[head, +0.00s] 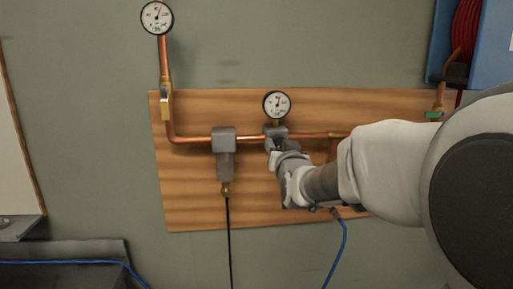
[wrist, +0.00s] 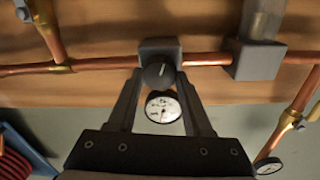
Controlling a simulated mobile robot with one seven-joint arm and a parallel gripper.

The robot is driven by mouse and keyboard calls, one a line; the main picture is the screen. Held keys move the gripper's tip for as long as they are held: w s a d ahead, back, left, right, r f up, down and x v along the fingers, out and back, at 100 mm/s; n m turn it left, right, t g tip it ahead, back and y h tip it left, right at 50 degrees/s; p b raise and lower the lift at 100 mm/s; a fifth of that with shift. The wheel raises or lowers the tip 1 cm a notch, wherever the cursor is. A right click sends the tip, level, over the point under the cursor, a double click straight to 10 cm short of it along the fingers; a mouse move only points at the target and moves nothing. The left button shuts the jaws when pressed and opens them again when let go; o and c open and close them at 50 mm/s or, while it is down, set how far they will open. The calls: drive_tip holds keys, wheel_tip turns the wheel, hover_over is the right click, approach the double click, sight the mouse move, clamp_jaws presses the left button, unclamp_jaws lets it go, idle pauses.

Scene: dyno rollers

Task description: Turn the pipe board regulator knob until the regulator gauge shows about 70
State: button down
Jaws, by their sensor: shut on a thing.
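The regulator knob (wrist: 159,74) is a dark round knob with a pale mark line, on the front of a grey regulator body (wrist: 160,47). My gripper (wrist: 160,80) is shut on the knob, one finger on each side. In the head view my gripper (head: 275,148) covers the knob, below the regulator body (head: 276,131). The regulator gauge (head: 277,104), white with a black rim, stands just above; its needle points roughly upward, but the numbers are too small to read. It also shows between my fingers in the wrist view (wrist: 162,107).
The wooden pipe board (head: 195,195) carries copper pipes and a grey filter unit (head: 224,150) left of the regulator. A second gauge (head: 156,17) sits at upper left above a brass valve (head: 165,104).

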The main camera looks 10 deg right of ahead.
drive_tip(key=n+b, duration=0.3)
drive_tip(key=shift+f, duration=0.25)
drive_tip(key=n+b, duration=0.3)
drive_tip(key=n, duration=0.2)
drive_tip(key=shift+r, duration=0.1)
drive_tip(key=shift+n+b, duration=0.3)
drive_tip(key=shift+c, duration=1.6)
unclamp_jaws()
drive_tip(key=s, duration=1.7)
drive_tip(key=shift+s+a+f+b, duration=0.2)
drive_tip(key=shift+a+b, duration=0.05)
drive_tip(key=shift+b, duration=0.05)
